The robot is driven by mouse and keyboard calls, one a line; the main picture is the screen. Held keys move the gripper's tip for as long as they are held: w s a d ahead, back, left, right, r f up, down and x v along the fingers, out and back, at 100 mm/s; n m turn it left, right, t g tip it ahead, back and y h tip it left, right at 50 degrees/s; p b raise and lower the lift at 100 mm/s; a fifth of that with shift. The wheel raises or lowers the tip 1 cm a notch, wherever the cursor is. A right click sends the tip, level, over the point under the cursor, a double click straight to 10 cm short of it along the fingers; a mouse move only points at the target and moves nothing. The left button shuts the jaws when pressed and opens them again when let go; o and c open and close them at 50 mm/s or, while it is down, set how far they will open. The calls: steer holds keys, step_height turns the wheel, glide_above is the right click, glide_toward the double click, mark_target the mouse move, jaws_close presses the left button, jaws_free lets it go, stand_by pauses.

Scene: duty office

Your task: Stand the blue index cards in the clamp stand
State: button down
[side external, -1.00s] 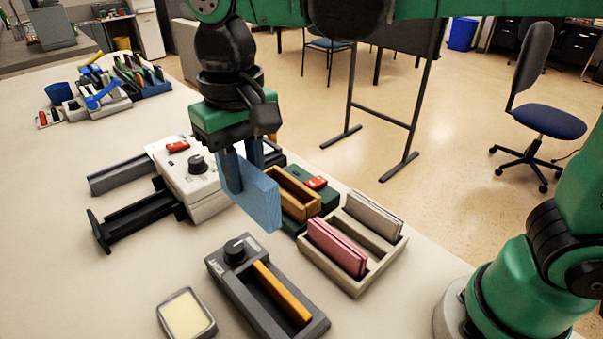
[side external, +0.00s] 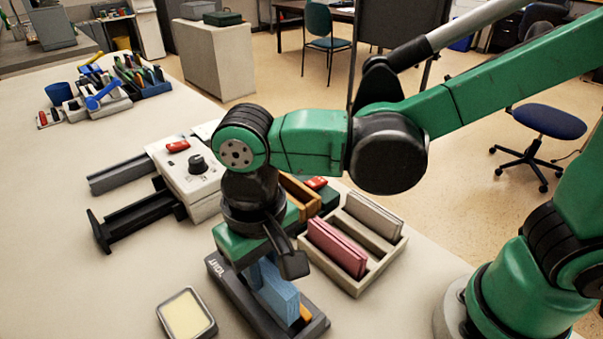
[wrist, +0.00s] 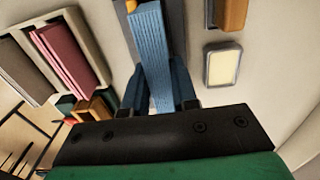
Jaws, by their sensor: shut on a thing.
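The blue index cards (side external: 282,297) are an upright block held in my gripper (side external: 266,274), whose blue fingers are closed on it. In the wrist view the cards (wrist: 150,45) reach forward from between the fingers (wrist: 160,88).
A beige divided rack (side external: 375,275) with pink cards (side external: 337,248) and grey-white cards (side external: 373,216) stands close on the right. A pale yellow pad (side external: 187,314) lies at front left. A white knobbed device (side external: 190,180) stands behind.

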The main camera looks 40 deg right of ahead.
steer(key=shift+f, duration=2.4)
steer(key=shift+w, duration=0.1)
steer(key=c, duration=0.6)
jaws_free()
steer(key=shift+r, duration=4.5)
steer(key=w+d+t, duration=0.1)
steer(key=d+t, duration=0.1)
steer(key=d, duration=0.4)
steer(key=w+d+t, duration=0.1)
steer(key=d+t, duration=0.1)
steer(key=d, duration=0.4)
steer(key=w+d+t, duration=0.1)
steer(key=d+t, duration=0.2)
steer(key=d, duration=0.4)
steer(key=shift+f, duration=0.1)
